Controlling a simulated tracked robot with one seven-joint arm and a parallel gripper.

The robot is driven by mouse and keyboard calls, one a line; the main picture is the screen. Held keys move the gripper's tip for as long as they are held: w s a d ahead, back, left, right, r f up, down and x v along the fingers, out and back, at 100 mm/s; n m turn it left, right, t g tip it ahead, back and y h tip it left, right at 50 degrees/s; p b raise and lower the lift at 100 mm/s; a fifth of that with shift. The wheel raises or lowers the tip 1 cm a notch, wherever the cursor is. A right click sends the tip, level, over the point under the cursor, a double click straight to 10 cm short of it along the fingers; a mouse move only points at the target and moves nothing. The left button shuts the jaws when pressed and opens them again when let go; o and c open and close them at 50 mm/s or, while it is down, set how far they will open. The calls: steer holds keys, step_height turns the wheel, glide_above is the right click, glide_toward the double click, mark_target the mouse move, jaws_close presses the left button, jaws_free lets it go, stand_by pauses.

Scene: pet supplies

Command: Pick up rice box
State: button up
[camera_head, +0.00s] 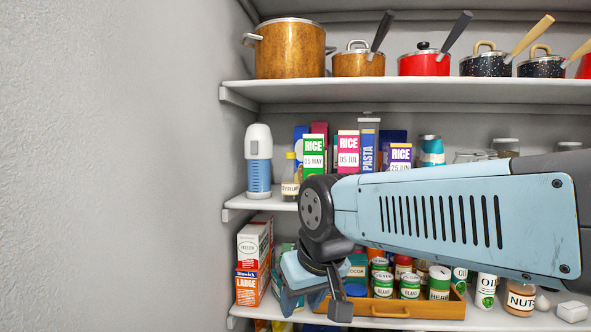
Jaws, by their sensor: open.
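Several boxes stand upright on the middle shelf, three of them labelled RICE. One rice box is green and white (314,146), one is pink and white (348,146), and one is purple and white (400,155). Their lower parts are partly hidden behind my arm. My gripper (316,305) is at the lower middle, pointing down in front of the lower shelf. It is below the rice boxes in the picture and apart from them. Its two fingers are spread, and nothing shows between them.
A blue pasta box (368,140) and a syrup bottle (290,180) stand among the rice boxes. A white and blue bottle (258,150) is at the left. Pots line the upper shelf (400,88). A wooden tray (400,310) of cans sits on the lower shelf.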

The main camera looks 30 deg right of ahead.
steer(key=shift+o, duration=0.9)
steer(key=shift+w, duration=0.1)
steer(key=o, duration=0.5)
steer(key=w+r+t, duration=0.1)
steer(key=w, duration=0.2)
steer(key=w+r+t, duration=0.1)
steer(key=w+r, duration=0.1)
steer(key=w, duration=0.1)
steer(key=w+r+t, duration=0.2)
steer(key=w, duration=0.1)
steer(key=shift+w+a+r+y, duration=0.2)
steer(key=shift+a+y, duration=0.1)
steer(key=shift+a, duration=0.1)
steer(key=shift+c, duration=0.2)
steer(key=m+t+h, duration=0.5)
steer(key=m+h, duration=0.2)
steer(key=h, duration=0.4)
glide_toward(314, 162)
steer(key=w, duration=0.1)
steer(key=shift+x, duration=7.1)
